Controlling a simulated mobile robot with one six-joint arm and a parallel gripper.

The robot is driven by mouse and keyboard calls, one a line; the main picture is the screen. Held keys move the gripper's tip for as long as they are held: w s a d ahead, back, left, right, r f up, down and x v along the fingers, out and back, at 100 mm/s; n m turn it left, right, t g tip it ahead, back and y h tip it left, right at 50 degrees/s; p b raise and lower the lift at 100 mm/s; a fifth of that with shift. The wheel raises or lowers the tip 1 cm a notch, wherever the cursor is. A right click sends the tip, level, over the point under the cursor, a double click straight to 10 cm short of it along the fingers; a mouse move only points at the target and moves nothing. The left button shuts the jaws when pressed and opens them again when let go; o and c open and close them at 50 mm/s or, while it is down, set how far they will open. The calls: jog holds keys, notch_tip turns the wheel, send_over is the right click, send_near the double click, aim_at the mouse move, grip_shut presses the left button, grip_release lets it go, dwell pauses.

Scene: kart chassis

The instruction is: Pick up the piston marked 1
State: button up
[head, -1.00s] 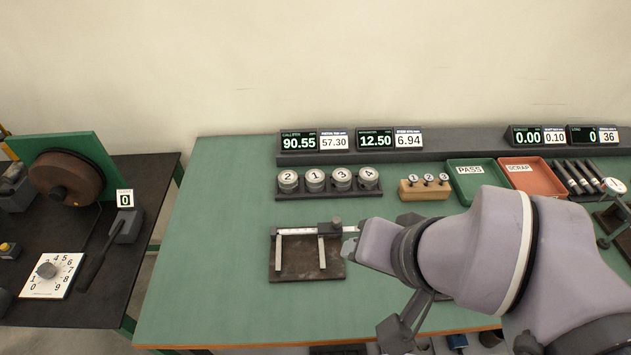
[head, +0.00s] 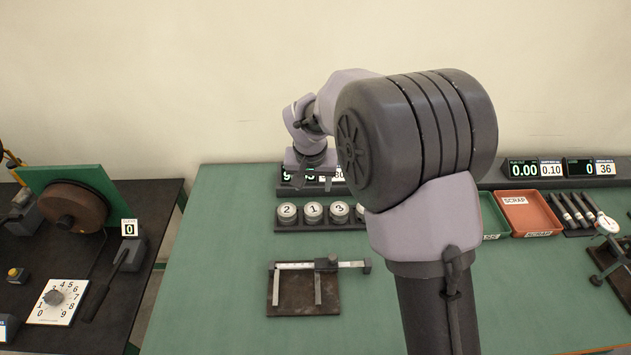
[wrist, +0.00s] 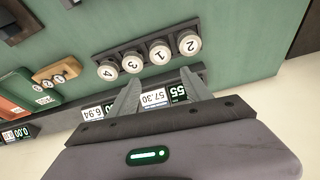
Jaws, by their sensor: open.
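The piston marked 1 (head: 313,213) stands upright in the dark rack (head: 290,229), second from the left in the head view. In the wrist view the piston marked 1 (wrist: 160,54) is between pistons 2 (wrist: 188,44) and 3 (wrist: 131,63).
A caliper (head: 293,266) lies on a dark plate in front of the rack. The green bench (head: 225,260) is clear at left.

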aim_at(313, 209)
jog(key=b+x, duration=0.5)
jog(key=x, duration=1.2)
jog(key=shift+s+f, duration=0.1)
jog(key=shift+s, duration=0.1)
